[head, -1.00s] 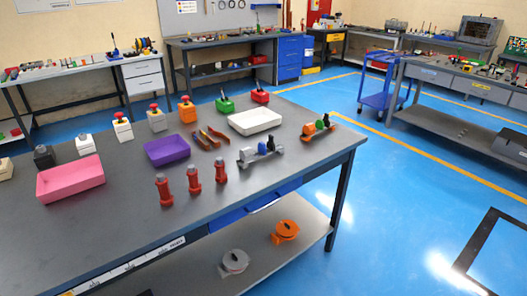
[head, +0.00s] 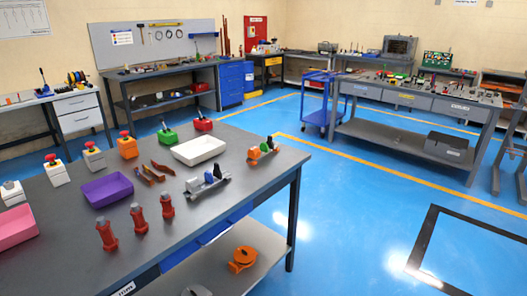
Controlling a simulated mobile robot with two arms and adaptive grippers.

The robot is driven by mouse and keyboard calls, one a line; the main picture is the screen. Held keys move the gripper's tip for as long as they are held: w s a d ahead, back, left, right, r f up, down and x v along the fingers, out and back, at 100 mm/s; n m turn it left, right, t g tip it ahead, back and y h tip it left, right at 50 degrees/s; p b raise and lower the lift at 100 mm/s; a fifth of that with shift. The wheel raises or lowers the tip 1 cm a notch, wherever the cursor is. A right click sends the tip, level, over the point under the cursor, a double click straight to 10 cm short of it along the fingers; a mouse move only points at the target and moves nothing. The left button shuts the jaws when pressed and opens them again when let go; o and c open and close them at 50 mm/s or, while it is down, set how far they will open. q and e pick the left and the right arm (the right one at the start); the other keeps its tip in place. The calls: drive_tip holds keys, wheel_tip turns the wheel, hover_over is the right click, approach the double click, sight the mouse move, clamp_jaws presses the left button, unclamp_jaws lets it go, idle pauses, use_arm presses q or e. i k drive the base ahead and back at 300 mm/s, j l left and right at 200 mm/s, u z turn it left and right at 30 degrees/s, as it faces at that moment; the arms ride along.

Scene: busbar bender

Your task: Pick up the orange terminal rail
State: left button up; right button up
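The orange terminal rail (head: 263,150) lies near the far right corner of the grey workbench (head: 215,218). It carries orange, green and black blocks. A similar grey terminal rail (head: 207,185) with white, blue and black blocks lies nearer to me, to its left. Neither of my grippers shows in the head view.
A white tray (head: 198,151), a purple tray (head: 107,190) and several red posts (head: 139,218) stand on the bench left of the rails. Blue floor (head: 350,215) is open to the right.

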sight(255, 153)
drive_tip(key=i+l+u, duration=0.1)
drive_tip(key=u, duration=0.6)
drive_tip(key=i+l+u, duration=0.15)
drive_tip(key=l+u, duration=0.2)
drive_tip(key=i+l+u, duration=0.1)
drive_tip(key=l+u, duration=0.2)
drive_tip(key=l, duration=0.25)
drive_tip(key=l+u, duration=0.35)
drive_tip(key=l, duration=0.15)
